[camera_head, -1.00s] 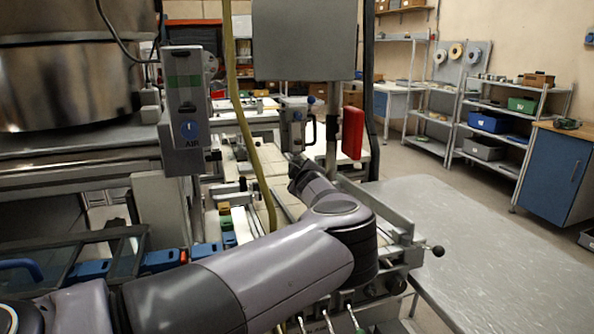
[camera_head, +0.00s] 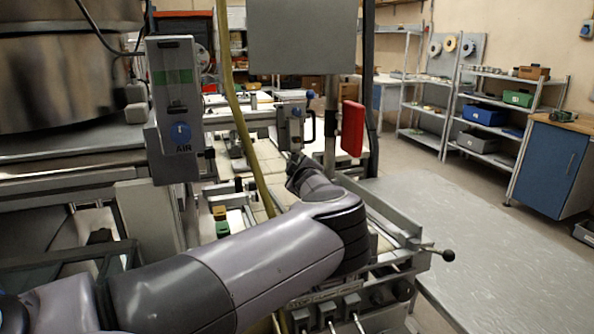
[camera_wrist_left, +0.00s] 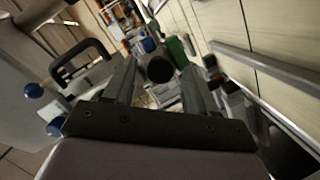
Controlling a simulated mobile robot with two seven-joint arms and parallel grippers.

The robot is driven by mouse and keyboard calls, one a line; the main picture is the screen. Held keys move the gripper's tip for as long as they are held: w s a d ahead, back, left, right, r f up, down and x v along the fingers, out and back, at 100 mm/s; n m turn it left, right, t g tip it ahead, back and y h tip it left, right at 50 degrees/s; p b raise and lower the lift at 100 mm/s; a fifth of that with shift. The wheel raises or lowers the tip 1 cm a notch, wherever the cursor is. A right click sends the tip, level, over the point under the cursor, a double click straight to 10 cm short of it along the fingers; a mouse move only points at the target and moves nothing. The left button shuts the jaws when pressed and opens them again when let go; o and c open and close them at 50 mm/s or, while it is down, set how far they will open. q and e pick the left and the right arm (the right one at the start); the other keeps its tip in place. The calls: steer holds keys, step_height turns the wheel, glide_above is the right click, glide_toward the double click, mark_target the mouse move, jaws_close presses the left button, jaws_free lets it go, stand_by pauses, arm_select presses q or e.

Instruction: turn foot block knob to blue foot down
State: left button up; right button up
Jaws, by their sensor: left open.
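In the left wrist view a dark round knob end (camera_wrist_left: 159,68) shows between the two fingers of my left gripper (camera_wrist_left: 158,86). The fingers are open; whether they touch the knob I cannot tell. A blue part (camera_wrist_left: 148,45) and a green part (camera_wrist_left: 177,48) are just beyond it, but I cannot tell which foot points down. In the head view my left arm reaches to the machine, its wrist in front of a grey unit with a dark handle (camera_head: 309,127), and its fingertips are hidden. My right gripper is not in view.
A grey box marked AIR (camera_head: 175,100) and a yellow hose (camera_head: 238,125) stand left of my wrist. A red part (camera_head: 352,128) hangs to its right. A lever with a black ball (camera_head: 448,255) sticks out at the right. The grey tabletop (camera_head: 470,235) is clear.

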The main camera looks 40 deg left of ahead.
arm_select(q)
jaws_close()
steer(key=c, duration=1.1)
jaws_free()
steer(key=shift+r+m, duration=0.1)
steer(key=shift+m, duration=0.2)
steer(key=shift+o, duration=0.2)
steer(key=shift+w+d+r+m+g+y, duration=0.15)
steer(key=shift+m+g+y, duration=0.4)
steer(key=shift+m, duration=1.8)
steer(key=shift+w+f+m+g+y, duration=0.15)
steer(key=shift+m+g, duration=0.85)
steer(key=shift+m, duration=1.4)
steer(key=shift+w+d+r+m+g+y, duration=0.25)
steer(key=shift+m+g, duration=0.5)
steer(key=shift+m, duration=1.6)
steer(key=shift+s+a+f, duration=0.1)
steer(key=shift+a, duration=0.1)
